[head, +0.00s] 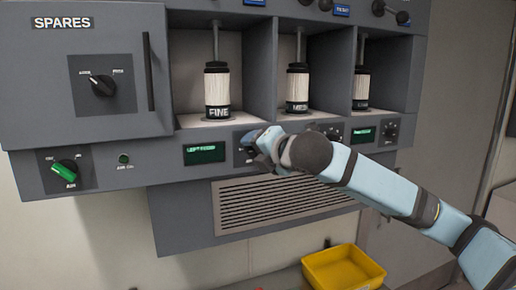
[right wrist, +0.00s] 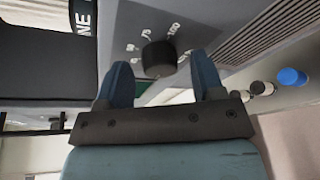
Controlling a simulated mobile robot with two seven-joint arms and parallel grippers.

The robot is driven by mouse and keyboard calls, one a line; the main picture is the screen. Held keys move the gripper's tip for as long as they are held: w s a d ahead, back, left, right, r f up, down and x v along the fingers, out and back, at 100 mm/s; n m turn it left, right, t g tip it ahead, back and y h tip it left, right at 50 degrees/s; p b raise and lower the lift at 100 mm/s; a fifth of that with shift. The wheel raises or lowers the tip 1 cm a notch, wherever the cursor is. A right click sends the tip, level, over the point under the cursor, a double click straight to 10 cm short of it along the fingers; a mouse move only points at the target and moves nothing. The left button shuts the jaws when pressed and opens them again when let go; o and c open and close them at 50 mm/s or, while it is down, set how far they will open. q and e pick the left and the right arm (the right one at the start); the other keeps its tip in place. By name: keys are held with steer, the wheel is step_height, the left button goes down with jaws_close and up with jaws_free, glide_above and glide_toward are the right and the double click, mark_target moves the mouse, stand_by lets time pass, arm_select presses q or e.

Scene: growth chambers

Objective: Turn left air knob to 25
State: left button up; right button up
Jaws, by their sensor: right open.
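The left air knob (right wrist: 158,58) is a black round knob with white scale marks around it, on the grey panel. In the head view it is mostly hidden behind my right gripper (head: 258,147), just right of the green left display (head: 204,154). In the right wrist view, the knob lies ahead of and between the two blue fingers of my right gripper (right wrist: 163,82), which are open and apart. I cannot tell whether a finger touches it. The pointer's setting and the display's small text cannot be read. My left gripper is not in view.
More knobs (head: 391,130) and displays (head: 363,133) continue rightwards along the panel. A green AIR switch (head: 65,172) and a SPARES door (head: 104,85) are at the left. Filter canisters (head: 217,90) stand in bays above. A vent grille (head: 280,203) and a yellow bin (head: 343,268) are below.

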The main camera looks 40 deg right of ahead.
steer(key=shift+w, duration=0.15)
steer(key=c, duration=0.9)
steer(key=shift+f+m, duration=0.1)
steer(key=shift+m, duration=0.2)
steer(key=m+t+b, duration=0.1)
steer(key=m, duration=0.2)
steer(key=m+t+y+b, duration=0.1)
steer(key=m, duration=0.2)
steer(key=shift+f+m+y+b, duration=0.2)
steer(key=shift+m+y+b, duration=0.1)
steer(key=shift+m, duration=0.1)
steer(key=shift+t, duration=0.3)
